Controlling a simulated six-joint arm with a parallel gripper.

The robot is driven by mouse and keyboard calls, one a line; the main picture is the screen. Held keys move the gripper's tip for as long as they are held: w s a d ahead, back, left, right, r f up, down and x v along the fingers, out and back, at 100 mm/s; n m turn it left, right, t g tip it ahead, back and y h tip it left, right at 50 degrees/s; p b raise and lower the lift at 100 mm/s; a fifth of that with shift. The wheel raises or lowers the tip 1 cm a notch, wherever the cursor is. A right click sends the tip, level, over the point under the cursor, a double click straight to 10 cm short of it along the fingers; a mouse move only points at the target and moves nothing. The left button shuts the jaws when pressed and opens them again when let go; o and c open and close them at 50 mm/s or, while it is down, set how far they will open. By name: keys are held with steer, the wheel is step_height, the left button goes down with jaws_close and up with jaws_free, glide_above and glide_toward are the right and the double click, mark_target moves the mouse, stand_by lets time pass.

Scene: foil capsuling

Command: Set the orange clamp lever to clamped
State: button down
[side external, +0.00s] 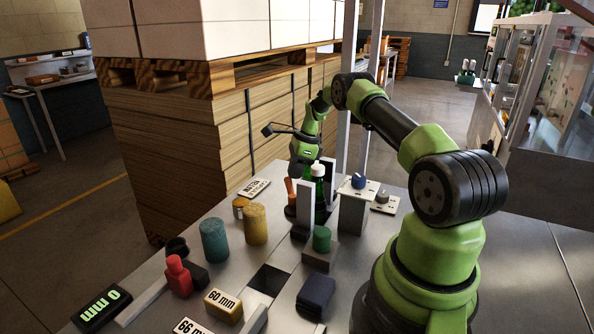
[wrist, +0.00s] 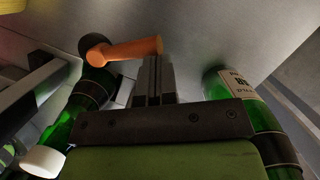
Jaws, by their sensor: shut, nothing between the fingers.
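The orange clamp lever (wrist: 128,50) lies across the upper middle of the wrist view, its dark pivot (wrist: 94,48) at the left end. In the side view the lever (side external: 289,190) stands roughly upright beside a green bottle with a white cap (side external: 318,172). My gripper (wrist: 153,62) is shut and empty, its fingertips close by the lever's free end; I cannot tell if they touch. In the side view my gripper's fingertips are hidden among the fixture parts. Green bottle glass with a labelled part (wrist: 236,88) shows at the right of the wrist view.
A white cap (wrist: 44,160) on green glass is close at lower left in the wrist view. Around the fixture stand a grey post with a blue knob (side external: 358,182), a green cylinder (side external: 322,238), and yellow (side external: 255,224) and teal (side external: 215,240) cylinders. Stacked boards (side external: 180,150) rise behind.

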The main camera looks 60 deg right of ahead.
steer(key=shift+w+a, duration=0.25)
steer(key=shift+w, duration=0.4)
steer(key=shift+w+a+n, duration=0.3)
steer(key=shift+w+n, duration=0.05)
steer(key=shift+n, duration=0.45)
steer(key=shift+w+a, duration=0.7)
steer(key=shift+a, duration=0.15)
steer(key=shift+w+a+f, duration=0.1)
steer(key=shift+a, duration=0.1)
steer(key=shift+w+a, duration=0.35)
steer(key=shift+a, duration=0.3)
